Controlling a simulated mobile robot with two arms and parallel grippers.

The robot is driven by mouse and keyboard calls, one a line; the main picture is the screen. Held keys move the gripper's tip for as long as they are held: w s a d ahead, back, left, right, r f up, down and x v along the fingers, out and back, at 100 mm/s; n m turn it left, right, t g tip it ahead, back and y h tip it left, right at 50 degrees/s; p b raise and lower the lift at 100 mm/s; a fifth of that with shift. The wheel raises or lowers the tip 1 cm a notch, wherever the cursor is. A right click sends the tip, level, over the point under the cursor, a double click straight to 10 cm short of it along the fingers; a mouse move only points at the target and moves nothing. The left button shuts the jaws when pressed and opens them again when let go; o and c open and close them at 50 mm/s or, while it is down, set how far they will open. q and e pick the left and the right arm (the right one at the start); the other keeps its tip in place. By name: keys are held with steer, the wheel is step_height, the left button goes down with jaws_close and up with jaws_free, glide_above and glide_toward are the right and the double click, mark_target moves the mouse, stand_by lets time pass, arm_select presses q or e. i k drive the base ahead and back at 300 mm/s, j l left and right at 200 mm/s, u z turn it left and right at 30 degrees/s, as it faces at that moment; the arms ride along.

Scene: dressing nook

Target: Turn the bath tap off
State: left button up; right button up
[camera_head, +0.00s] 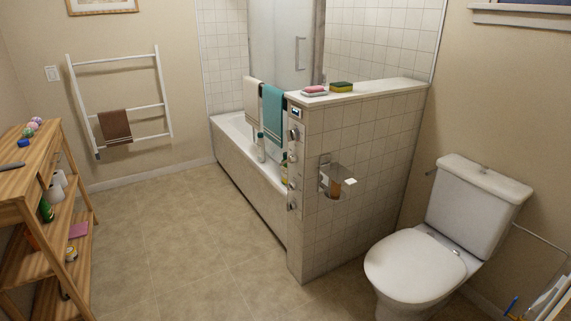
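The white bathtub (245,175) stands along the back behind a tiled half wall (360,150). Several chrome fittings sit on the narrow end face of that wall: an upper round one (294,134) and lower ones (291,206) near the tub's front end. I cannot tell which of them is the bath tap, and no running water can be made out. The tub's inside is mostly hidden by the wall and towels. Neither of my grippers is in view.
A wooden shelf (40,180) with small items stands at the left. A toilet (415,265) stands at the right. A wire holder (335,180) juts from the half wall. Towels (272,112) hang over the tub's edge area. The tiled floor (180,255) between is clear.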

mark_target(291, 159)
steer(key=i+j, duration=0.1)
steer(key=j, duration=0.3)
steer(key=i+j+z, duration=0.1)
steer(key=j, duration=0.35)
steer(key=i+j+z, duration=0.2)
steer(key=i+j, duration=0.2)
steer(key=i, duration=0.2)
steer(key=i+j+z, duration=0.25)
steer(key=i+j, duration=0.2)
steer(key=i, duration=0.15)
